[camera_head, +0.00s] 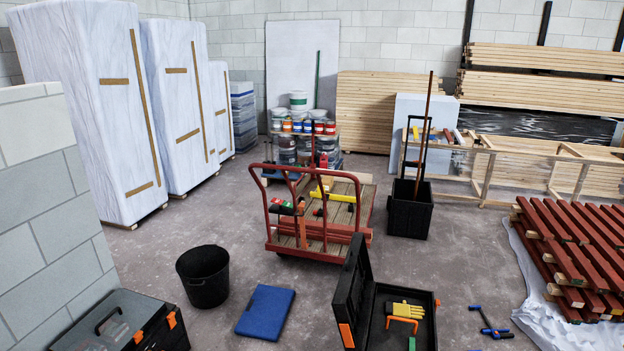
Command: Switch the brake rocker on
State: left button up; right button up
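A red-framed trolley (268,228) with a wooden deck stands in the middle of the floor. Small red, green and black items (282,207) show at its near left end, between the red rails. They are too small to tell whether one is the brake rocker. I cannot make out a rocker or its position. A yellow level-like bar (335,196) and a brown box (344,187) lie on the deck. Neither of my grippers is in view.
A black bucket (204,277), blue case (265,311), open black toolbox (352,285) and closed toolbox (125,325) stand in front of the trolley. A black bin (409,210) stands to its right. Red battens (570,250) lie far right. Bare floor surrounds the trolley's left side.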

aim_at(286, 204)
jog(key=i+l, duration=0.15)
jog(key=i, duration=0.25)
jog(key=i+l, duration=0.15)
jog(key=i, duration=0.25)
jog(key=i+l+u, duration=0.1)
jog(key=i, duration=0.35)
jog(key=i+l, duration=0.25)
jog(key=i, duration=0.15)
jog(key=i+l+u, duration=0.2)
jog(key=i+j+z, duration=0.15)
jog(key=j, duration=0.2)
jog(key=i+j+z, duration=0.35)
jog(key=j, duration=0.4)
jog(key=i+j+z, duration=0.15)
jog(key=j, duration=0.3)
jog(key=i+j+z, duration=0.15)
jog(key=j, duration=0.25)
jog(key=i+j+z, duration=0.15)
jog(key=j, duration=0.3)
